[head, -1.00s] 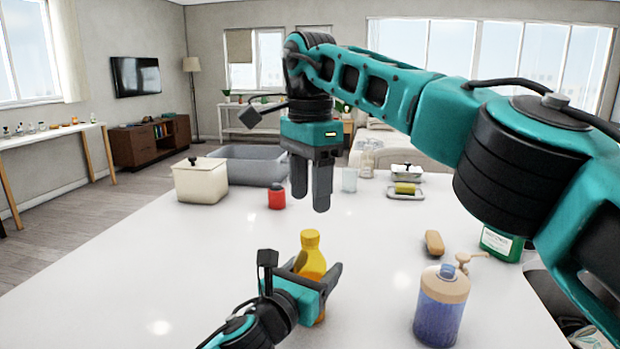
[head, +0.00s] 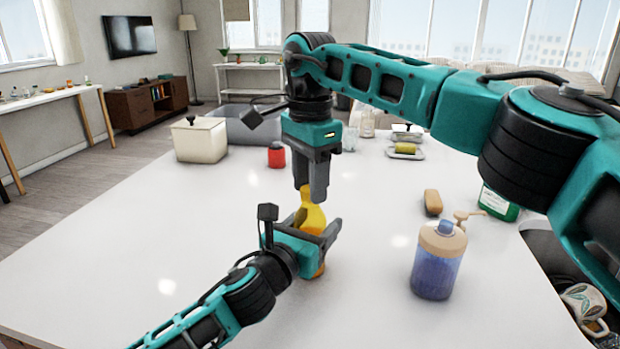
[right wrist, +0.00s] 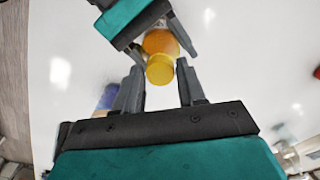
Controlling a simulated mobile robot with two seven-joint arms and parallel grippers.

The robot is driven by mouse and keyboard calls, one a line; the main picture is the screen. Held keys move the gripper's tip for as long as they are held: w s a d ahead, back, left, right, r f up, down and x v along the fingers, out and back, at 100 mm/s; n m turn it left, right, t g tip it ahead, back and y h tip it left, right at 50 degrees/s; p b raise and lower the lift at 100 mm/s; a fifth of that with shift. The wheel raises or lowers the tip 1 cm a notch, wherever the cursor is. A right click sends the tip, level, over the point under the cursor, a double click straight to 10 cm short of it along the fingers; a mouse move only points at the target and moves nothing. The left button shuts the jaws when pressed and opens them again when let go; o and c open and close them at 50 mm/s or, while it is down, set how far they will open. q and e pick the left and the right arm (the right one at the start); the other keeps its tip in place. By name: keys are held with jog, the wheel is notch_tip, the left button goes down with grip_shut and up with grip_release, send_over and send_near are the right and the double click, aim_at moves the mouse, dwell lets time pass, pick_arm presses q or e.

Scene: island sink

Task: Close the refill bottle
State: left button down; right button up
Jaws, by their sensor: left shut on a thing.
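The refill bottle (head: 311,216) is orange with a yellow top and stands upright on the counter. My left gripper (head: 317,232) is shut on its body. My right gripper (head: 309,191) points down directly over the bottle, its fingers partly covering the top in the head view. In the right wrist view the round yellow cap (right wrist: 160,69) lies between the right fingertips, with gaps showing on both sides, so the gripper is open. The left gripper (right wrist: 158,38) shows there around the orange body. I cannot tell how tightly the cap sits.
A pump bottle with blue liquid (head: 437,265) stands to the right, with a brown brush-like block (head: 433,202) behind it. A green bottle (head: 497,204) stands near the sink (head: 545,250). A red jar (head: 276,156) and a cream canister (head: 200,141) stand farther back. The left counter (head: 120,235) is clear.

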grip_shut()
jog(key=m, duration=2.4)
jog(key=shift+m, duration=0.3)
jog(key=shift+o, duration=2.2)
grip_release()
jog(key=shift+f, duration=0.1)
jog(key=shift+r, duration=3.8)
